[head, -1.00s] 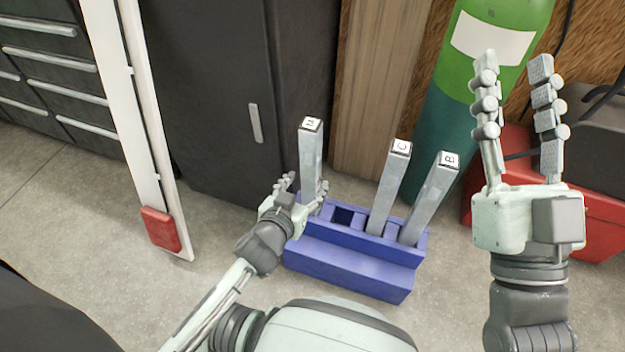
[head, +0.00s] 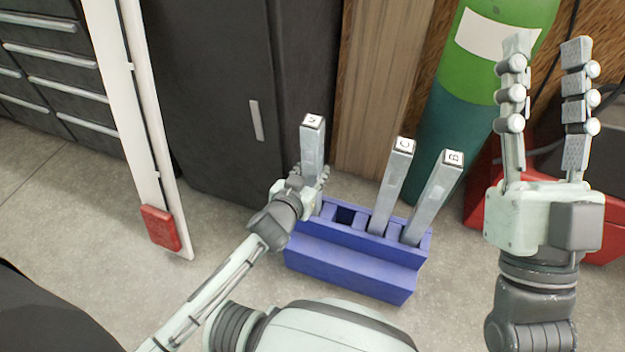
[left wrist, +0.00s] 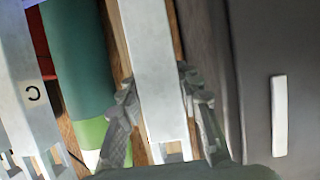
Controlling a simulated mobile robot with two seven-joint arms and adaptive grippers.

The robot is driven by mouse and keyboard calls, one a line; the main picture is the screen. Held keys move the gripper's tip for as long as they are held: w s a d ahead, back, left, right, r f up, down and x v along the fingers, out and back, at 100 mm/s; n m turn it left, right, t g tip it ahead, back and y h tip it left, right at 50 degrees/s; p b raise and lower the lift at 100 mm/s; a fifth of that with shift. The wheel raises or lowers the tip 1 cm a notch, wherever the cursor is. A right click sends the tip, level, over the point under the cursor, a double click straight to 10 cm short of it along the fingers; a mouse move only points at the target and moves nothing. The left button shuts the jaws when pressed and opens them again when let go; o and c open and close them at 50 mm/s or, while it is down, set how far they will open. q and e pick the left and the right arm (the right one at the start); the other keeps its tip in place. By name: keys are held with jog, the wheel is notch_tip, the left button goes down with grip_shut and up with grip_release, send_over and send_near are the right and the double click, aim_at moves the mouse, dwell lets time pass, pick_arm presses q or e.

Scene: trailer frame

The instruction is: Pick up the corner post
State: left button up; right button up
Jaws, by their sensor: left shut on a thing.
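Several grey square posts with white lettered caps stand in a blue rack (head: 345,275). My left gripper is shut on the leftmost post (head: 312,140), gripping it below its cap; the cap's letter is hard to read. The gripper hides much of the lower post, so I cannot tell how deep it sits in its slot. In the left wrist view this post (left wrist: 158,75) runs between the two fingers of the left gripper (left wrist: 157,82). Post C (head: 393,185) and post B (head: 432,198) lean slightly in the rack. My right gripper (head: 547,50) is open and empty at the right.
A green gas cylinder (head: 448,135) and a red box (head: 480,205) stand behind and right of the rack. A dark cabinet (head: 215,100) is behind the left post. A white upright beam with a red block (head: 160,228) stands left. Floor left of the rack is clear.

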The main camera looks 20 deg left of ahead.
aim_at(312, 120)
pick_arm(q)
grip_shut()
jog(key=shift+r, duration=0.1)
jog(key=shift+r, duration=0.3)
jog(key=shift+r+p, duration=0.3)
jog(key=shift+r, duration=0.05)
notch_tip(312, 120, up, 7)
jog(key=p, duration=0.2)
jog(key=shift+r+p, duration=0.2)
jog(key=shift+p, duration=0.15)
notch_tip(312, 120, up, 4)
jog(key=shift+f+p, duration=0.1)
jog(key=shift+p, duration=0.5)
notch_tip(312, 120, up, 5)
jog(key=shift+p, duration=0.65)
jog(key=shift+r, duration=0.25)
pick_arm(e)
jog(key=w+d+f+g+h, duration=0.1)
jog(key=d+f+g+h, duration=0.1)
jog(key=f+g, duration=0.4)
jog(key=w+d+f+g+h, duration=0.2)
jog(key=f+g, duration=0.4)
jog(key=f, duration=0.7)
jog(key=shift+d+f+h, duration=0.4)
jog(key=shift+h, duration=0.3)
